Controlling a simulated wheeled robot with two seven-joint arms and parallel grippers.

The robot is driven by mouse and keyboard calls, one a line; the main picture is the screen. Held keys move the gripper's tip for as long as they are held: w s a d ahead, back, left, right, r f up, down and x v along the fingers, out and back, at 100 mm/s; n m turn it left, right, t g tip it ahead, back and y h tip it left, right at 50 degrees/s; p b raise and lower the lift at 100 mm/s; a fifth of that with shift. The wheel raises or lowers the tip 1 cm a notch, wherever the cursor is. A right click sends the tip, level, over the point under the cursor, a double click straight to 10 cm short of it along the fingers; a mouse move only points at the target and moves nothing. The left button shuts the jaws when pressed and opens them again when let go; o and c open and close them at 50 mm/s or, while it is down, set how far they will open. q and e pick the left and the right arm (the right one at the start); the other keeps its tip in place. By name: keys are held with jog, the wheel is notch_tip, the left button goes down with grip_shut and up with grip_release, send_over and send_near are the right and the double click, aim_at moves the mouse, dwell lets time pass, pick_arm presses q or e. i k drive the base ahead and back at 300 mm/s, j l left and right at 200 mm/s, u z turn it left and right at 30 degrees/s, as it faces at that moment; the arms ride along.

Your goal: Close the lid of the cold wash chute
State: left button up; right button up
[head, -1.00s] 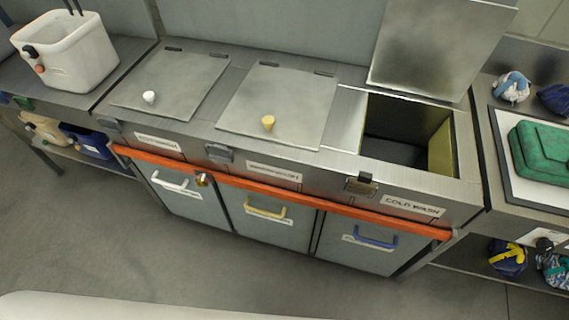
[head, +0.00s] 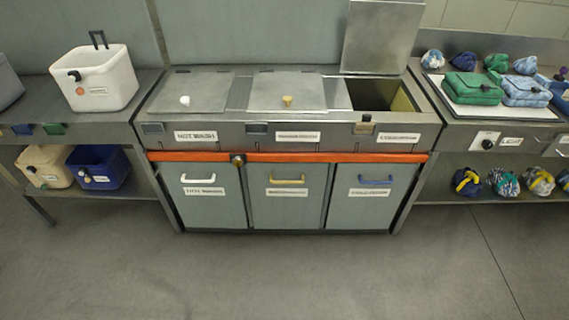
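The cold wash chute is the right one of three in the metal unit. Its lid (head: 383,38) stands raised, upright at the back of the opening. The chute opening (head: 377,95) shows a dark inside with a yellowish right wall. The cold wash label (head: 399,137) is on the front strip below it, with a dark latch (head: 365,122) at its left. The hot wash lid (head: 190,92) with a white knob and the middle lid (head: 287,92) with a yellow knob lie shut. Neither of my grippers shows in the head view.
An orange bar (head: 290,157) runs across the unit's front above three doors with handles. A white bin (head: 97,80) stands on the left counter. Bags (head: 472,88) lie on the right counter's tray. The floor (head: 280,270) in front is clear.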

aim_at(379, 36)
jog(key=l+u, duration=0.15)
jog(key=u, duration=0.2)
jog(key=l+u, duration=0.1)
jog(key=u, duration=0.25)
jog(key=k+l+u, duration=0.15)
jog(key=l, duration=0.3)
jog(key=l+u, duration=0.15)
jog(key=l, duration=0.25)
jog(key=k+l+u, duration=0.15)
jog(key=l, duration=0.25)
jog(key=k+l+u, duration=0.1)
jog(key=l, duration=0.3)
jog(key=k+l+u, duration=0.15)
jog(key=l, duration=0.25)
jog(key=k, duration=0.05)
